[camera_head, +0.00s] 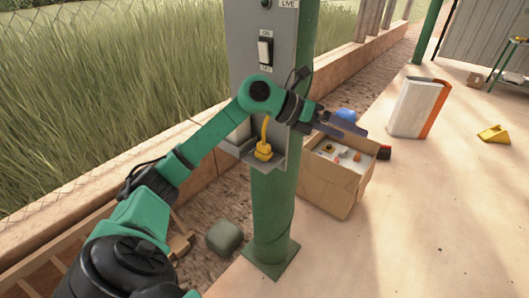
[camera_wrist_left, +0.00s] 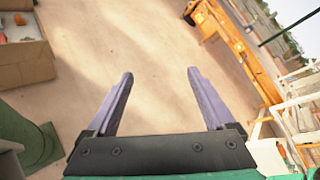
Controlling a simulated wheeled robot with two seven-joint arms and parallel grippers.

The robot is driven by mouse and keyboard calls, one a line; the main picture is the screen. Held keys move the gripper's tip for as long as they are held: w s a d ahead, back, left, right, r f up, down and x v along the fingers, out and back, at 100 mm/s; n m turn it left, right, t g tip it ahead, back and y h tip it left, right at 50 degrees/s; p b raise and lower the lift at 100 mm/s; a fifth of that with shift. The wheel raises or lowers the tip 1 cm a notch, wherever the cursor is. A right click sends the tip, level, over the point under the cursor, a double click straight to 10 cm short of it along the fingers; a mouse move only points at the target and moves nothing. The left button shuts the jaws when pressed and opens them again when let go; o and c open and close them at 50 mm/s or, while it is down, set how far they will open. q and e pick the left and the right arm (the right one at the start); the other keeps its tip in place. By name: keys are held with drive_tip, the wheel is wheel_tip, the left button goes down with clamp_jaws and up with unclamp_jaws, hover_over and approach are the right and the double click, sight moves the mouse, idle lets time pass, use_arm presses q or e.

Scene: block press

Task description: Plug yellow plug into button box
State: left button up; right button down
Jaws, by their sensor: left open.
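The yellow plug (camera_head: 263,151) sits on a small grey ledge (camera_head: 277,163) on the green post, with a yellow cable rising from it behind my arm. Above it is a grey panel (camera_head: 245,50) with a white rocker switch (camera_head: 265,50) and ON and LIVE labels. I cannot tell which part is the button box; my arm covers the lower panel. My left gripper (camera_head: 358,130) is to the right of the post, above the cardboard box in the picture. In the left wrist view, my left gripper (camera_wrist_left: 160,75) is open, with only bare floor between its fingers. My right gripper is not in view.
The green post (camera_head: 274,215) stands on a square base. An open cardboard box (camera_head: 327,187) with small items is beside it. A white and orange case (camera_head: 415,108) and yellow wedge (camera_head: 494,134) are on the floor at right. An orange bench (camera_wrist_left: 235,45) shows in the wrist view.

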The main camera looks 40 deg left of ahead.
use_arm(q)
drive_tip(key=s+a+g+y, duration=0.1)
drive_tip(key=s+a+y, duration=0.1)
drive_tip(key=a+y, duration=0.5)
drive_tip(key=n+g+y, duration=0.2)
drive_tip(key=g+y, duration=0.1)
approach(262, 145)
drive_tip(key=x, duration=0.4)
drive_tip(key=shift+w+a, duration=0.1)
drive_tip(key=shift+a, duration=0.1)
drive_tip(key=shift+d+f+p, duration=0.1)
drive_tip(key=shift+f+p, duration=0.25)
drive_tip(key=shift+p, duration=0.05)
drive_tip(key=p+x, duration=0.1)
drive_tip(key=x, duration=0.3)
drive_tip(key=shift+d+p, duration=0.15)
drive_tip(key=shift+p, duration=0.25)
drive_tip(key=shift+w+f, duration=0.1)
drive_tip(key=shift+f, duration=0.2)
